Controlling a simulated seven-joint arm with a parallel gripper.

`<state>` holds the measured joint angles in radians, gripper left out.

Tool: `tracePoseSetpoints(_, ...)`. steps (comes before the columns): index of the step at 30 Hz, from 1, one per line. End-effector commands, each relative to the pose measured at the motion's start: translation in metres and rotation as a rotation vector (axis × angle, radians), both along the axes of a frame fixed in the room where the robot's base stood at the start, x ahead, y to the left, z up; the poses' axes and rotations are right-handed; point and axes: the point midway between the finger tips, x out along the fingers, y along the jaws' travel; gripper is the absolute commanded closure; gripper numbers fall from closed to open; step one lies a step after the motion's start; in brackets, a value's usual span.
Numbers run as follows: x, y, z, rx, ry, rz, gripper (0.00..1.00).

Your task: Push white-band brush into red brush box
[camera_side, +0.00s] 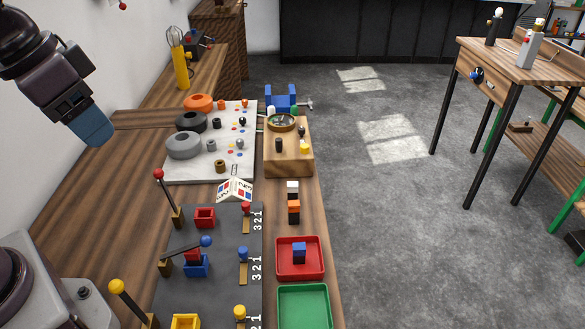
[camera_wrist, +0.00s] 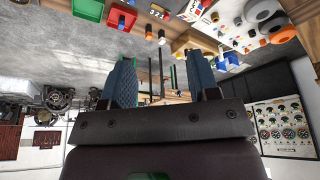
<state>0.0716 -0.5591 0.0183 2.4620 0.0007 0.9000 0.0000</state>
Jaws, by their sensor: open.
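The white-band brush (camera_side: 292,187), a small dark block with a white band, stands upright on the wooden bench in the side view, just behind an orange-banded brush (camera_side: 294,207). It also shows small near the top of the wrist view (camera_wrist: 162,35). The red brush box (camera_side: 204,217) sits on the dark board and looks empty; a red-ball lever (camera_side: 158,175) stands upright at its left. My gripper (camera_side: 92,128) is high at the upper left, far from both. In the wrist view its two blue fingers (camera_wrist: 162,78) are apart with nothing between them.
A blue box (camera_side: 196,268) holds a red-banded block, with a blue-ball lever (camera_side: 206,241) leaning across it. A yellow box (camera_side: 185,322) is nearer. A red tray (camera_side: 281,270) holds a blue-banded brush; a green tray (camera_side: 303,305) looks empty. Rings lie on a pale board (camera_side: 219,165).

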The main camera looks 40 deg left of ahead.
Motion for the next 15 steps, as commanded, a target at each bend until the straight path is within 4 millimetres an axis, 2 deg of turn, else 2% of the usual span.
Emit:
tracePoseSetpoints(8, 0.081, -0.02, -0.038, 0.011, 0.197, 0.019, 0.45)
tracePoseSetpoints(11, 0.113, -0.028, -0.059, 0.024, 0.24, 0.073, 0.45)
tracePoseSetpoints(15, 0.158, -0.04, -0.096, 0.055, 0.274, 0.171, 0.45)
